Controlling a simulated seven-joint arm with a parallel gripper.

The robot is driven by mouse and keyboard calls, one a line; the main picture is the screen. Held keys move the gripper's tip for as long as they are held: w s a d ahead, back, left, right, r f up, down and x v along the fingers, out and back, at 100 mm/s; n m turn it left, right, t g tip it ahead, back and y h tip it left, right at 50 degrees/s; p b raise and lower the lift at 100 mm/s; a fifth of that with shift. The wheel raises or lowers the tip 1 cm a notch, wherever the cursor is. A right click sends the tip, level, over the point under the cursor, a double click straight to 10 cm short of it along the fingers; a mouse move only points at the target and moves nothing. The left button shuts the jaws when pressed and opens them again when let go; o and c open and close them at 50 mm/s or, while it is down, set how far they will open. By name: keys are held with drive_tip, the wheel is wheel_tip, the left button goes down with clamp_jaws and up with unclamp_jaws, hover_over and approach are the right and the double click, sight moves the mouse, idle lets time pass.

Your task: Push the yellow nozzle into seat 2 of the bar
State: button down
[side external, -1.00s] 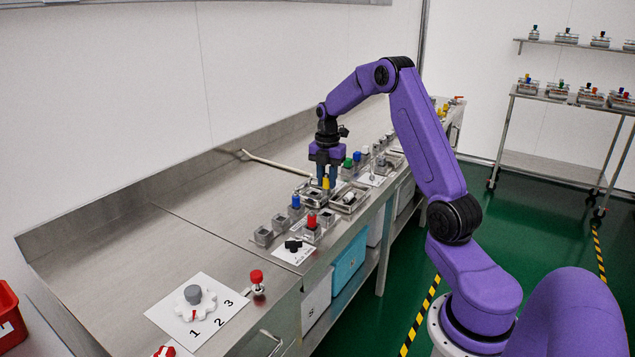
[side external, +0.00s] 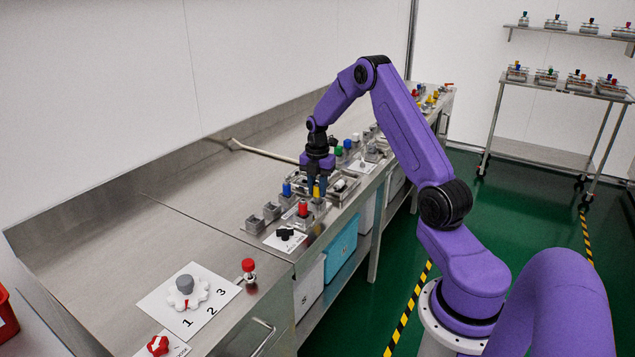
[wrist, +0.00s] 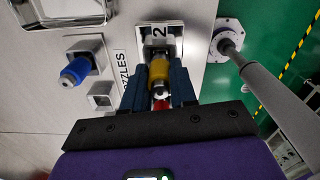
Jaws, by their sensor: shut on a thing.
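The yellow nozzle (wrist: 159,75) is between the fingers of my gripper (wrist: 160,88), which is shut on it. In the side external view, my gripper (side external: 317,182) holds the yellow nozzle (side external: 316,191) just above a small grey block (side external: 319,205). In the wrist view, the far end of the nozzle overlaps the block marked 2 (wrist: 160,30). I cannot tell whether it touches or enters the seat. The rest of the bar is hard to make out. A red nozzle (side external: 303,209) stands close beside, partly hidden behind the yellow one in the wrist view.
A blue nozzle (wrist: 75,70) sits in a square holder, with an empty square holder (wrist: 101,96) near it. A grey rod on a round flange (wrist: 228,38) stands to the right in the wrist view. A black knob (side external: 286,234) lies near the counter's front edge.

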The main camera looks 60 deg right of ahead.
drive_tip(key=shift+f, duration=0.75)
idle(0.8)
drive_tip(key=c, duration=0.8)
unclamp_jaws()
wheel_tip(320, 180, up, 18)
drive_tip(key=f, duration=0.1)
drive_tip(key=s+a+r+m, duration=0.1)
drive_tip(key=a, duration=1.4)
drive_tip(key=s+a+m, duration=0.2)
drive_tip(key=s+a, duration=0.6)
drive_tip(key=a, duration=0.5)
drive_tip(key=s+a+f+m, duration=0.1)
drive_tip(key=s+a, duration=0.1)
drive_tip(key=s, duration=0.5)
drive_tip(key=s+a+f+m, duration=0.1)
drive_tip(key=s+a, duration=0.1)
drive_tip(key=s, duration=0.5)
drive_tip(key=s+a+f+m, duration=0.1)
drive_tip(key=s+a+m, duration=0.1)
drive_tip(key=s, duration=0.6)
drive_tip(key=shift+s+f, duration=0.1)
drive_tip(key=shift+f, duration=0.2)
